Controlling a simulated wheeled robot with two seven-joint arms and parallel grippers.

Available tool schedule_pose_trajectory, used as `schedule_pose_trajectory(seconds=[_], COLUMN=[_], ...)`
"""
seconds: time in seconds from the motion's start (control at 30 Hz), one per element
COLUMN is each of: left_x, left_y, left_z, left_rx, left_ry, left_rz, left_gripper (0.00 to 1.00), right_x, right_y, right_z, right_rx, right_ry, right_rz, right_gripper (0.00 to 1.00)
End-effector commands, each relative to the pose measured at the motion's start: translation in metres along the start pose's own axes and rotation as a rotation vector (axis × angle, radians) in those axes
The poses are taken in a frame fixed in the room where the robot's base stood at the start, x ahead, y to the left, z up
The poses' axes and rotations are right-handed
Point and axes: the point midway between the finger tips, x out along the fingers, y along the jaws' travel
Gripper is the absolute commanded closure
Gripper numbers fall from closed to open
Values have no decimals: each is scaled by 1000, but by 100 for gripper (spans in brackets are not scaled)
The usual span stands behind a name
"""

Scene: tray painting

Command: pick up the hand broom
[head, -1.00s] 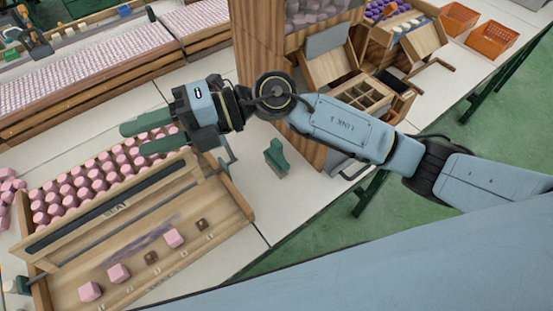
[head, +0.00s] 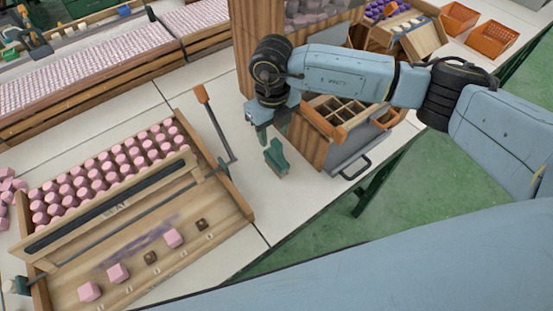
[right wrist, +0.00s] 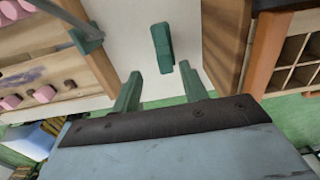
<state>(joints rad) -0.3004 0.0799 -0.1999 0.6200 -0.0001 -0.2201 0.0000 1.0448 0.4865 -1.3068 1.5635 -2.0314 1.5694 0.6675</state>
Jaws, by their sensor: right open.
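The hand broom, a small green block-like piece (head: 276,157), stands on the pale bench between the wooden sorting tray and the wooden cabinet. In the right wrist view the hand broom (right wrist: 162,47) lies just beyond the fingertips, roughly between them. My right gripper (head: 266,131) points down over the bench, just above and behind the hand broom in the head view. Its green fingers (right wrist: 160,72) are spread apart with nothing between them. The hand broom's bristles cannot be made out. My left gripper is not in view.
The wooden tray (head: 236,208) with pink blocks and an orange-handled lever (head: 214,122) is left of the broom. A wooden cabinet (head: 310,147) with a compartment box and metal handle is close on the right. The bench's front edge is near.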

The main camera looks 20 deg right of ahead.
Motion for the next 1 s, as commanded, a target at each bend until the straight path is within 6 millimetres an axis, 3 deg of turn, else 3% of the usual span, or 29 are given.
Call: schedule_pose_trajectory(seconds=[0.27, 0.53, 0.83, 1.0], left_x=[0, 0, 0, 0], left_y=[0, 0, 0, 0], left_z=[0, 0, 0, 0], left_rx=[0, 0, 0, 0], left_ry=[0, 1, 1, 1], left_rz=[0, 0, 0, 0], left_gripper=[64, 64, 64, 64], right_x=[23, 62, 68, 67], right_y=[-1, -7, -7, -7], right_z=[-1, -4, -3, -3], right_rx=[-1, -1, -2, -2], right_ry=[0, 1, -2, -2], right_rz=[2, 2, 2, 2], right_gripper=[56, 56, 56, 76])
